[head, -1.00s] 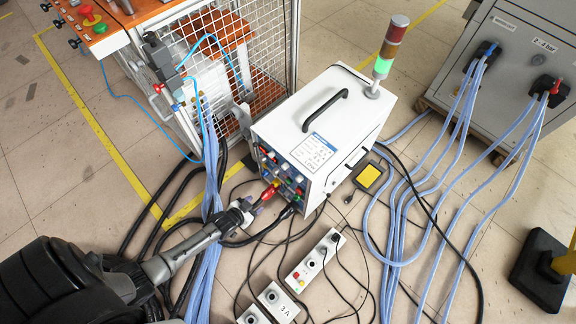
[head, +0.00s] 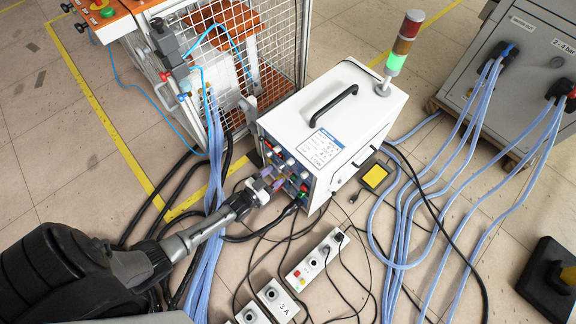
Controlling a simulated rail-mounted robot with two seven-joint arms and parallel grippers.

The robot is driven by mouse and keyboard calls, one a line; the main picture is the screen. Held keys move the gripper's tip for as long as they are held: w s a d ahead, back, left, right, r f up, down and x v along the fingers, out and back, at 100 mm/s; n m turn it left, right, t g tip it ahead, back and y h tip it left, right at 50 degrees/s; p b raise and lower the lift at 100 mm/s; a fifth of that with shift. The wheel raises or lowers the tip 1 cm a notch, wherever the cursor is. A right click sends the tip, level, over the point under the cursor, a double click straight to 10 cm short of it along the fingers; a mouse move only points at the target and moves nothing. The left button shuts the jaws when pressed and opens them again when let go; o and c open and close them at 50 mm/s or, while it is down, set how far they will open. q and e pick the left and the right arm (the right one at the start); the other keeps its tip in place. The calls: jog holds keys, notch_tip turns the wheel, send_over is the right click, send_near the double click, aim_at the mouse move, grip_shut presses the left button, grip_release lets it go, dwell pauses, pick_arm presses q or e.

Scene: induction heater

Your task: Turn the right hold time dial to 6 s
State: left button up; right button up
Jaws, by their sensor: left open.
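The induction heater (head: 330,118) is a white box with a black top handle and a lit green stack light. Its front panel (head: 290,172) faces lower left and carries several small coloured knobs and dials. The right hold time dial cannot be told apart from the other knobs at this size, and the dial settings are not readable. My left gripper (head: 268,184) is open, close in front of the panel's lower part and hiding some of it. I cannot tell whether its fingers touch a knob. My right gripper is not in view.
A wire-mesh cage (head: 255,55) stands behind left. Blue hoses run from a grey cabinet (head: 535,65) at the right. A power strip (head: 315,258), switch boxes (head: 279,300) and loose cables lie on the floor below. A yellow-topped pedal (head: 375,176) lies right of the heater.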

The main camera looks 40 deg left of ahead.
aim_at(288, 164)
pick_arm(q)
jog(key=w+b, duration=0.1)
jog(key=w, duration=0.3)
jog(key=w+b, duration=0.1)
jog(key=w, duration=0.2)
jog(key=shift+w+d+b, duration=0.1)
jog(key=shift+d+b, duration=0.2)
jog(key=c, duration=0.9)
jog(key=shift+n, duration=0.3)
jog(key=shift+n+p, duration=0.4)
jog(key=shift+n, duration=0.2)
jog(key=shift+r+n+p, duration=0.1)
jog(key=shift+n+p, duration=0.25)
jog(key=shift+n, duration=3.05)
